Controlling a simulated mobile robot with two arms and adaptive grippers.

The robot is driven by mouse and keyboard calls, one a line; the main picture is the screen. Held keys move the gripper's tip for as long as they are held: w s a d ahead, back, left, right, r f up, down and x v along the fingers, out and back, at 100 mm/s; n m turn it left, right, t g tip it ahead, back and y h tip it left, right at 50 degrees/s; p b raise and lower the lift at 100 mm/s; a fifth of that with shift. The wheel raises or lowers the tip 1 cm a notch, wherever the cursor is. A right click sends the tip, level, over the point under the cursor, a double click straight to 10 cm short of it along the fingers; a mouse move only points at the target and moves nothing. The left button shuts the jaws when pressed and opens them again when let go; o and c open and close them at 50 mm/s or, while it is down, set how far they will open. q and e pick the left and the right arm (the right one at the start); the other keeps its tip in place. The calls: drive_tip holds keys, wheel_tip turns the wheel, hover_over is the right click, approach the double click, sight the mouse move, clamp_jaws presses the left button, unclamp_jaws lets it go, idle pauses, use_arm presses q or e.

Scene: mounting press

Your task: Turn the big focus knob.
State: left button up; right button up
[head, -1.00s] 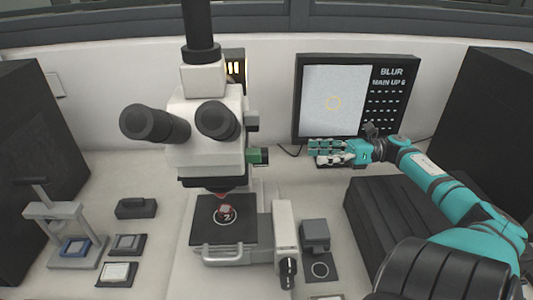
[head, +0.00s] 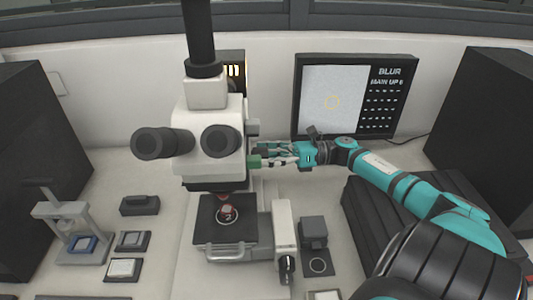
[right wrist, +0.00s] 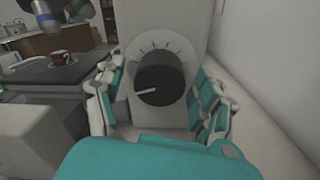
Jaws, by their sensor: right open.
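The big focus knob (right wrist: 160,78) is black and round, with a white pointer line toward its left side. It sits on a pale panel with tick marks around its upper part. My right gripper (right wrist: 156,70) is open, its teal and white fingers to the left and right of the knob; I cannot tell whether they touch it. My left gripper is out of view.
A monitor (head: 335,100) reading "BLUR" stands behind my right arm. A small press (head: 62,222) and sample blocks are at the left. Dark cabinets stand at both sides.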

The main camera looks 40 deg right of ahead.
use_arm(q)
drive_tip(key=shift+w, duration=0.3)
use_arm(e)
drive_tip(key=c, duration=1.2)
